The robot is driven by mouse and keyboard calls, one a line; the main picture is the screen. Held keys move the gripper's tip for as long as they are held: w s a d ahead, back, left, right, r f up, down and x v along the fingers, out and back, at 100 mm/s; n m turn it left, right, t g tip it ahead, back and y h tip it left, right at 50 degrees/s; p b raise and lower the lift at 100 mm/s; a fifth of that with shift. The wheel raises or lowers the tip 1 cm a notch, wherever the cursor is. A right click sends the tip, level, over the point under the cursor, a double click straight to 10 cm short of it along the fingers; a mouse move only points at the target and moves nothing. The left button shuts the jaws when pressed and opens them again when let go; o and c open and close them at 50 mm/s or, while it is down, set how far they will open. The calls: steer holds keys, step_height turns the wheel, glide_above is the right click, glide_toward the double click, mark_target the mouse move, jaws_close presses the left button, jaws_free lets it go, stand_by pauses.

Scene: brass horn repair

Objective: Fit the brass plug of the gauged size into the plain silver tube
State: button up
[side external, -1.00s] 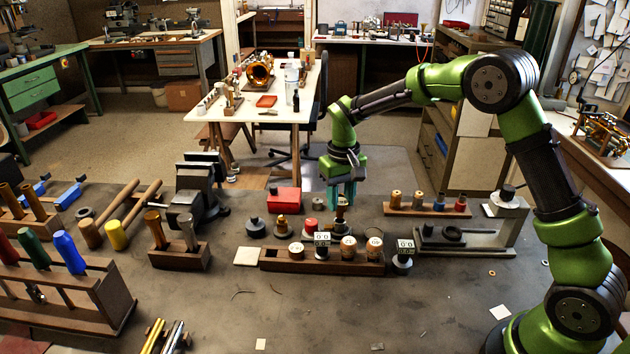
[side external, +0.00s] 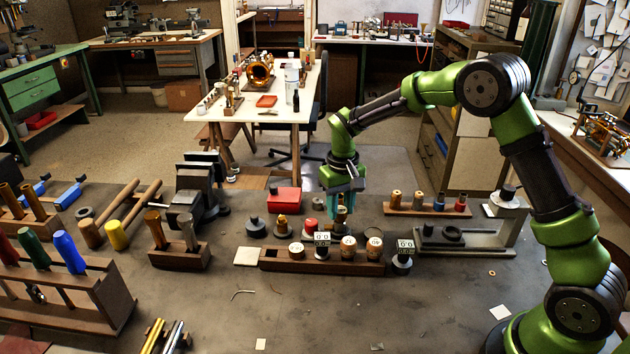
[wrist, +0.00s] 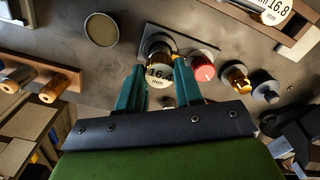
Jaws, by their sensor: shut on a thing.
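My gripper (side external: 341,207) is at the row of small parts behind the long wooden rack, its teal fingers pointing down. A silver tube (side external: 188,233) stands upright beside a brass tube in a wooden block (side external: 180,257) at the left, far from my gripper.
The long wooden rack (side external: 275,266) holds several round-labelled plugs. Close around my gripper stand a red-topped part (wrist: 202,72) and a brass part (wrist: 236,75). A vise (side external: 186,213) stands left, a smaller rack (side external: 425,212) right.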

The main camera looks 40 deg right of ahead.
steer(key=shift+f, duration=0.55)
steer(key=o, duration=1.5)
steer(key=shift+r, duration=3.5)
steer(key=s+a+r+t, duration=0.1)
steer(key=s+r, duration=0.3)
steer(key=s, duration=0.4)
steer(key=s+a+r+t+y, duration=0.1)
steer(key=s+a+r+t, duration=0.1)
steer(key=s, duration=0.6)
steer(key=s+a+r+m+t+y, duration=0.1)
steer(key=s+r+t, duration=0.3)
steer(key=s+r, duration=0.2)
steer(key=shift+s+a, duration=0.2)
steer(key=shift+s, duration=0.9)
